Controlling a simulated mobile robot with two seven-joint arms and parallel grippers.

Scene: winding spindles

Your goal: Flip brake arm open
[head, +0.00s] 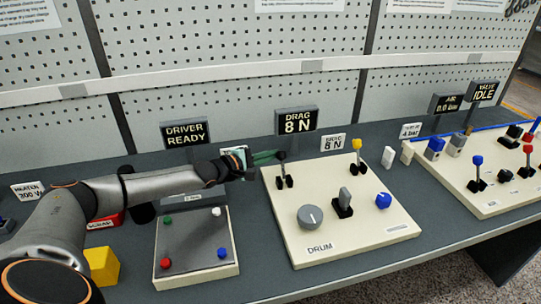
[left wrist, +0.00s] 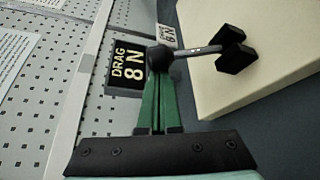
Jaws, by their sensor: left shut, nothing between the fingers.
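On the cream DRUM panel (head: 344,238), a lever with a black ball knob and grey shaft (head: 282,168) stands roughly upright between two black brackets at the back left. I take it for the brake arm. The left wrist view shows its shaft (left wrist: 199,50), its black knob and its bracket. My left gripper (head: 272,156) is shut and empty, its green fingers together. Their tips are at the black knob from the left; the knob covers the tips in the wrist view, and I cannot tell whether they touch. My right gripper is not in view.
The same panel holds a yellow-knobbed lever (head: 357,157), a grey dial (head: 311,216), a black switch (head: 343,203) and a blue knob (head: 383,199). A DRAG 8 N display (head: 297,121) stands behind. A button box (head: 195,247) and yellow block (head: 102,267) are to the left.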

